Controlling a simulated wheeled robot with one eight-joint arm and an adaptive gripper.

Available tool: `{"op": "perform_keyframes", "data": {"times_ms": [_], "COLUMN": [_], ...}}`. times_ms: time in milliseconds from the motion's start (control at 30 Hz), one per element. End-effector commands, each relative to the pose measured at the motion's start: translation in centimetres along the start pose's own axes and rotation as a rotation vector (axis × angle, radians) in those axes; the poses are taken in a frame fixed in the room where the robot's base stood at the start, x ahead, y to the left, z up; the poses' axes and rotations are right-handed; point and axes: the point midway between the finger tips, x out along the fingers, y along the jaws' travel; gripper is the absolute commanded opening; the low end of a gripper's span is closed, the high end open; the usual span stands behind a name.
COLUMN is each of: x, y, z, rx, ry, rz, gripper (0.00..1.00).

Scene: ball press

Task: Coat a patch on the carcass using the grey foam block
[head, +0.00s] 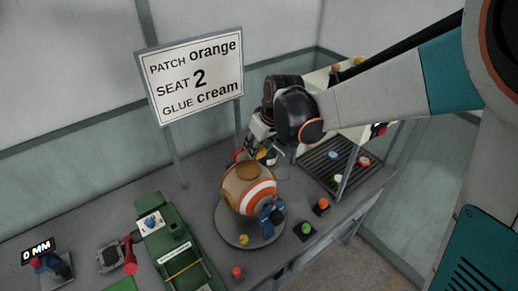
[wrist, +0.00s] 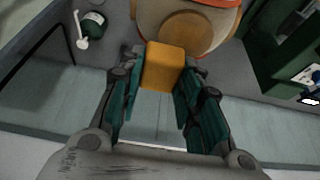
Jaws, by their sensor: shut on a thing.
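The carcass is a ball with orange and white bands (head: 249,188), standing on a round grey plate (head: 224,232). It carries a tan round patch, seen beside the block in the wrist view (wrist: 197,30). My gripper (head: 260,150) is above the ball's top in the head view. In the wrist view my gripper (wrist: 160,82) is shut on an orange block (wrist: 163,66). The block overlaps the edge of the tan patch there; I cannot tell whether they touch. No grey foam block shows clearly.
A sign (head: 196,78) reads patch orange, seat 2, glue cream. A green press-like fixture (head: 178,250) stands left of the ball. A slatted rack (head: 322,170) holds small coloured pieces at right. A dark green bottle (wrist: 94,23) and white stick-like tool (wrist: 81,40) are nearby.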

Motion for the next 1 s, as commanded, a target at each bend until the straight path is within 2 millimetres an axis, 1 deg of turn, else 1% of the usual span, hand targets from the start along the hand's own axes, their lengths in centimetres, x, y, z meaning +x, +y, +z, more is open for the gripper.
{"op": "perform_keyframes", "data": {"times_ms": [33, 100, 300, 867, 967, 1000], "x": [-0.6, -1.2, -2.1, -2.0, -1.8, -1.6], "y": [0.0, 0.0, 0.1, 0.1, 0.8, 1.4], "z": [-0.4, -0.7, -1.4, -1.3, -1.0, -0.7], "rx": [0.0, 0.001, 0.002, 0.003, 0.007, 0.011], "ry": [0.0, 0.0, 0.0, 0.0, -0.001, -0.002], "rz": [0.0, 0.001, 0.001, 0.001, 0.003, 0.005], "gripper": [0.1, 0.1, 0.1, 0.1, 0.1, 0.1]}}
